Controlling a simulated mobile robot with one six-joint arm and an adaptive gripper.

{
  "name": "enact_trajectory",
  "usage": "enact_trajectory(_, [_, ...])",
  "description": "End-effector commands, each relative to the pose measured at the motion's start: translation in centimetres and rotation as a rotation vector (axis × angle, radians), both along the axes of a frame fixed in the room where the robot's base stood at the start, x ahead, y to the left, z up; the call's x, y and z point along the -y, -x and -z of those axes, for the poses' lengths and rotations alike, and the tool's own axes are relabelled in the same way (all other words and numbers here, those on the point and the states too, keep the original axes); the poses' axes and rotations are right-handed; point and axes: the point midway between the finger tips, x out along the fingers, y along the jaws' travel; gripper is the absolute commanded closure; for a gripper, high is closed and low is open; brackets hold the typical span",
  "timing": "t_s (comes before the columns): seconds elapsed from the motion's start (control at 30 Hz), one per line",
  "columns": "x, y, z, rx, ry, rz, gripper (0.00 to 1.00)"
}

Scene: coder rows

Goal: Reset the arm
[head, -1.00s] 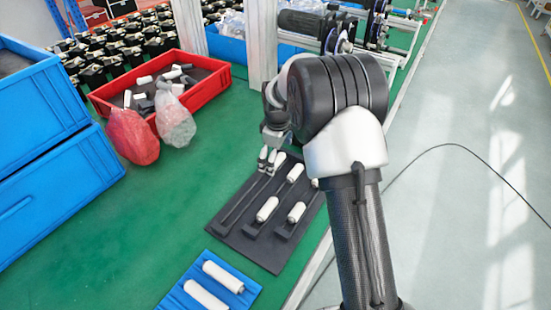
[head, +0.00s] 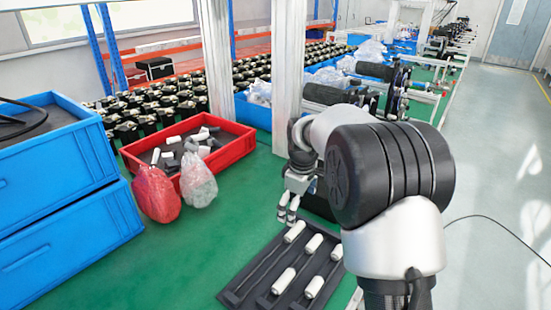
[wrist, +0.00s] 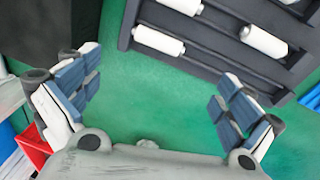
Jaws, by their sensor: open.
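My gripper (head: 288,215) hangs above the far end of the dark tray in the head view. In the wrist view my gripper (wrist: 155,100) shows its two blue-padded fingers spread wide, with only green table surface between them. It is open and empty. The dark tray (head: 258,268) holds several white cylinders, such as one white cylinder (head: 294,231) at its far end. The tray (wrist: 210,55) also shows at the top right of the wrist view, beyond the fingertips. My arm's black and white links cover part of the tray's right side in the head view.
A red bin (head: 236,153) with white and dark parts stands behind. A red bag (head: 156,194) and a clear bag (head: 198,182) stand before it. Stacked blue crates (head: 62,225) fill the left. A white post (head: 288,70) rises behind my gripper. Green table between crates and tray is clear.

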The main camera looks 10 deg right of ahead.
Motion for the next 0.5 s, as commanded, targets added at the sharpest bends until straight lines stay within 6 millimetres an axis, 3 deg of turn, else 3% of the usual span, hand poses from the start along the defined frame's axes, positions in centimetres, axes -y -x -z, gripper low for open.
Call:
enact_trajectory(0.13, [0.0,1.3,-1.9,0.015,-0.007,0.037,0.01])
enact_trajectory(0.23, [-0.1,3.9,-4.9,0.038,-0.02,0.107,0.01])
enact_trajectory(0.4, [-0.2,10.7,-10.0,0.083,-0.06,0.275,0.01])
enact_trajectory(0.5, [-0.2,15.0,-12.0,0.109,-0.088,0.375,0.01])
